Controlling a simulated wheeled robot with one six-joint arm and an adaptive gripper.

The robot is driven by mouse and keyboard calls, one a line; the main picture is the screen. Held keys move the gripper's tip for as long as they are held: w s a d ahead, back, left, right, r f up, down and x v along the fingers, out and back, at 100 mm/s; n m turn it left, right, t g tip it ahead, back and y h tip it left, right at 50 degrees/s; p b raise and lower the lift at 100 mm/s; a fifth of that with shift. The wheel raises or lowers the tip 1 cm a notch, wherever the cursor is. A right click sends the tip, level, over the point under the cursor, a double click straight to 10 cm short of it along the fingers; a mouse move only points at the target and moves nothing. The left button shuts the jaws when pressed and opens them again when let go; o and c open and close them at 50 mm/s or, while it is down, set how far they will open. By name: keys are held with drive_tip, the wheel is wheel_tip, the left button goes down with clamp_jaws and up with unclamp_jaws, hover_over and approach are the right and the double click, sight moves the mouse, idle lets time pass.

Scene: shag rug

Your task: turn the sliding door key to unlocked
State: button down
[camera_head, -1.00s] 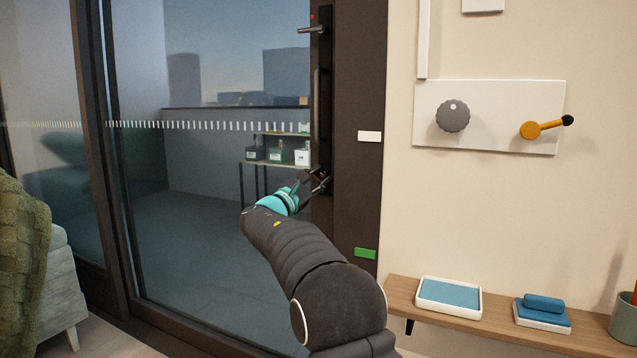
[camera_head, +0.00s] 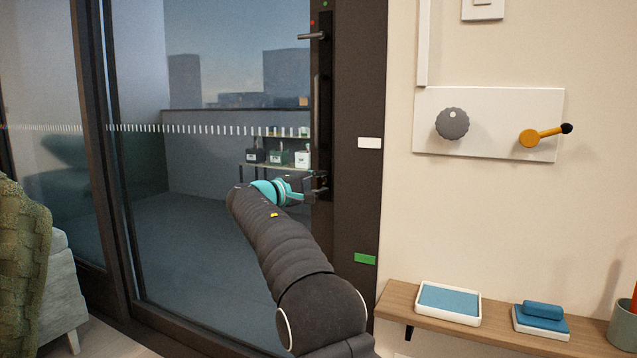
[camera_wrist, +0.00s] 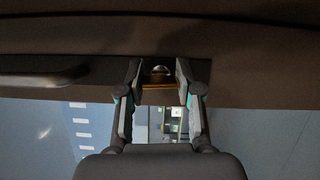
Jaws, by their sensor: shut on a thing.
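The sliding door's dark frame (camera_head: 348,215) stands right of the glass, with a lever handle (camera_head: 311,36) near its top. My gripper (camera_head: 322,187) reaches the door's edge from the left, low on the frame. In the wrist view my gripper (camera_wrist: 160,84) has its two fingers either side of a small key piece (camera_wrist: 160,76) with a pale rounded top and a brass-coloured edge. The fingers are shut on it. In the head view the fingers largely hide the key, so its exact angle cannot be told.
A long vertical pull handle (camera_head: 316,100) runs above my gripper. A white label (camera_head: 370,143) and a green label (camera_head: 365,258) are on the frame. To the right are a wall panel (camera_head: 480,148) with a knob and lever, and a wooden shelf (camera_head: 395,301).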

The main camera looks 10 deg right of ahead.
drive_tip(key=shift+m, duration=0.5)
drive_tip(key=shift+g, duration=0.3)
drive_tip(key=c, duration=0.8)
unclamp_jaws()
drive_tip(key=shift+o, duration=0.2)
drive_tip(key=v, duration=1.2)
